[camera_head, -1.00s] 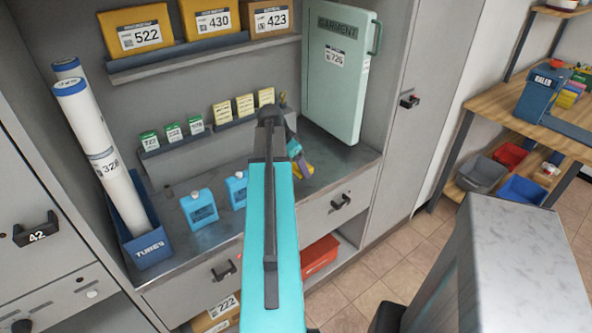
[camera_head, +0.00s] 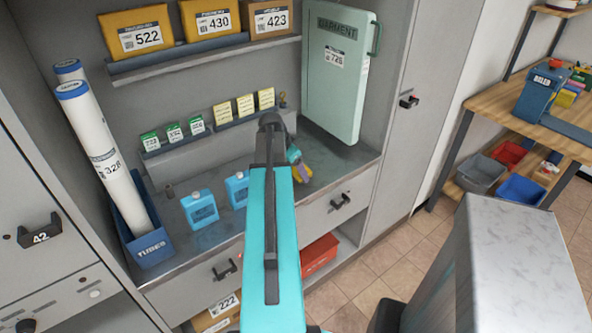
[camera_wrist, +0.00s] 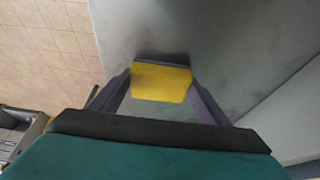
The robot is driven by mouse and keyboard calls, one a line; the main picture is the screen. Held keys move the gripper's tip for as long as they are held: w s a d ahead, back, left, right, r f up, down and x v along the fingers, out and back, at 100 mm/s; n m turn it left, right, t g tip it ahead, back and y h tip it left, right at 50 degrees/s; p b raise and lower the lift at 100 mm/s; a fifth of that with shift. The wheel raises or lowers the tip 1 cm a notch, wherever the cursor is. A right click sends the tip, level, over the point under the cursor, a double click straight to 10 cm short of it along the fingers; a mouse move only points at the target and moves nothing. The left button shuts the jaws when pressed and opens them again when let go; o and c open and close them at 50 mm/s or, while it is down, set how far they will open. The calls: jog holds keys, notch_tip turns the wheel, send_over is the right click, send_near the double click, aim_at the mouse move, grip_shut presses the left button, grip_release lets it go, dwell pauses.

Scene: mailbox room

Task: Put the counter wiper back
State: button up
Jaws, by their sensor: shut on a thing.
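The counter wiper (camera_wrist: 161,82) shows as a yellow block with a thin grey edge, between the two fingers of my gripper (camera_wrist: 160,77) in the wrist view. My gripper is shut on it. The grey counter (camera_wrist: 215,45) lies beyond the wiper; I cannot tell whether they touch.
Two blue bottles (camera_head: 200,209) stand on the counter left of my arm. A blue bin of white tubes (camera_head: 150,244) is at the left end. A pale green garment case (camera_head: 337,75) stands at the right back. Small labelled boxes (camera_head: 221,114) line a ledge behind.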

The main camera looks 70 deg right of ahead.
jog(key=shift+f, duration=0.35)
jog(key=shift+f, duration=0.2)
jog(key=o, duration=1)
jog(key=shift+r, duration=0.15)
jog(key=b+v, duration=0.2)
jog(key=v, duration=1)
jog(key=shift+s+r, duration=0.1)
jog(key=shift+s, duration=0.15)
